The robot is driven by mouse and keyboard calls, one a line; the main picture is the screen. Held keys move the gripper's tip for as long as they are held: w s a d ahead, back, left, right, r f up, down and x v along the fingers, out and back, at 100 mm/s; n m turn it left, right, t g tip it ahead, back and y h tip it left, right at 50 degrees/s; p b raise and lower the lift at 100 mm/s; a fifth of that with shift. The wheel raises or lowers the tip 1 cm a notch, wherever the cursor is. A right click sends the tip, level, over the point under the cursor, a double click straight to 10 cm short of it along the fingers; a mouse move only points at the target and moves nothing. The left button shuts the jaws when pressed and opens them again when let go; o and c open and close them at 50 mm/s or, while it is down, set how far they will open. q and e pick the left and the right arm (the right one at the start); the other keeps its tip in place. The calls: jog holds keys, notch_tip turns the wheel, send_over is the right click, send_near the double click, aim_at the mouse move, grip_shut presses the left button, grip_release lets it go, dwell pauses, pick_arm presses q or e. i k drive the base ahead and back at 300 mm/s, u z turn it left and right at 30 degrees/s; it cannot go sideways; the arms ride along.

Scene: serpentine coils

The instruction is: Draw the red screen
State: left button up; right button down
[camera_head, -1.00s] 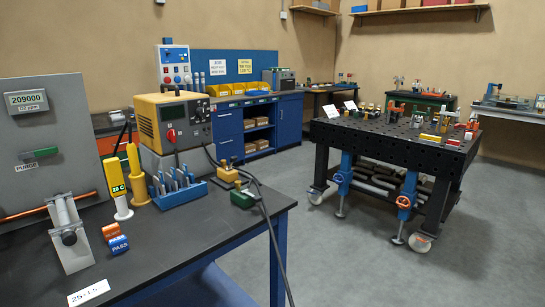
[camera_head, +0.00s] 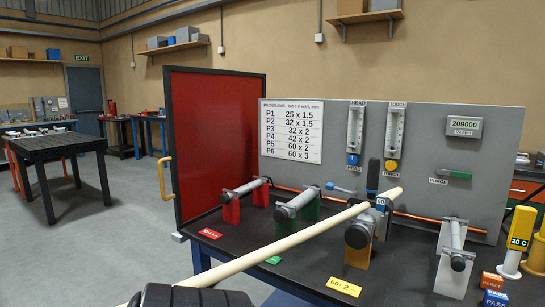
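The red screen (camera_head: 212,140) is a tall red panel in a dark frame. It stands upright at the left end of the dark workbench (camera_head: 330,272), angled to the grey back panel. A yellow handle (camera_head: 164,178) sits on its left edge, facing the open floor.
A long cream tube (camera_head: 290,240) slants from the bottom left to the clamp stands on the bench. A programme chart (camera_head: 291,131) and two flow meters hang on the grey panel (camera_head: 420,150). Open floor (camera_head: 125,225) lies left of the screen; a black table (camera_head: 60,150) stands beyond.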

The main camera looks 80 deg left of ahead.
aim_at(212, 115)
jog(key=u, duration=3.2)
